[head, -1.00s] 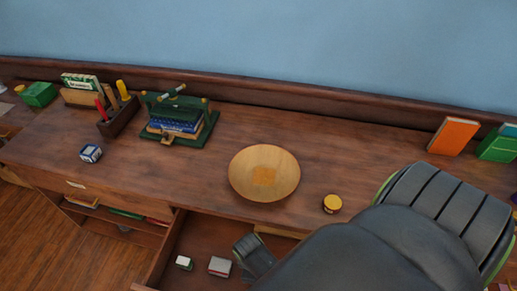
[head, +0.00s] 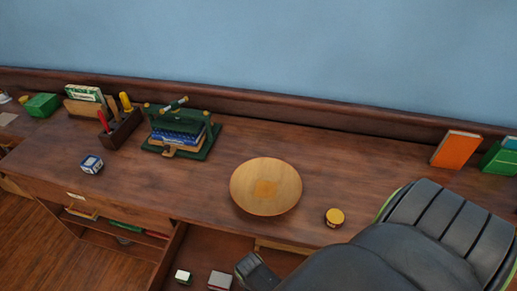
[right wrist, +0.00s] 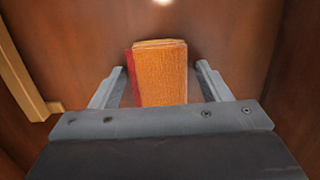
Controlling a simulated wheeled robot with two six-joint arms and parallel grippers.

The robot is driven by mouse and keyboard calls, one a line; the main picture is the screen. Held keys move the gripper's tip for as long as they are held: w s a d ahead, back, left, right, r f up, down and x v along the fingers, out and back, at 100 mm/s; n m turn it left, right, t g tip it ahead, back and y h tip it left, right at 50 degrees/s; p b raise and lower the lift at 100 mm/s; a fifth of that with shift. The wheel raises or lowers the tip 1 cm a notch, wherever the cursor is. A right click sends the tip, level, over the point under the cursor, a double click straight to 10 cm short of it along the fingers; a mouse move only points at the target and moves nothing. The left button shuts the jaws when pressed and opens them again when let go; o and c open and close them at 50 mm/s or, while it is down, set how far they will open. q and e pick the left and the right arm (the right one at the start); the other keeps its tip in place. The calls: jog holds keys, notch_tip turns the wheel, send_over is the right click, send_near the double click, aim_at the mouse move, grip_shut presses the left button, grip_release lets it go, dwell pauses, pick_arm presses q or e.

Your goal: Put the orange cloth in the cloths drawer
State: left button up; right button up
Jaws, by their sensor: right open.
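A small flat orange square (head: 265,188) lies in the middle of a round wooden dish (head: 285,201) on the desk; it may be the folded orange cloth. Below the desk top a drawer (head: 205,247) stands open. My right gripper (head: 257,272) reaches down into or over it, its lower end cut off. In the right wrist view my right gripper (right wrist: 162,90) is open, its fingers on either side of a textured orange block (right wrist: 161,80) with a red left side. I cannot tell whether this is folded cloth or a book, or whether the fingers touch it. My left gripper is out of view.
A small green-and-white box (head: 183,277) and a grey box (head: 220,281) lie in the drawer. A yellow-topped jar (head: 335,217) stands right of the dish. A green book press (head: 182,135), pen holder (head: 121,127) and blue-white cube (head: 92,164) stand left. An orange book (head: 456,149) leans back right.

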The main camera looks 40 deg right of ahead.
jog(key=shift+r, duration=0.1)
notch_tip(320, 180, up, 12)
jog(key=w+p, duration=0.1)
jog(key=shift+a, duration=0.45)
jog(key=shift+w, duration=0.1)
dwell(0.4)
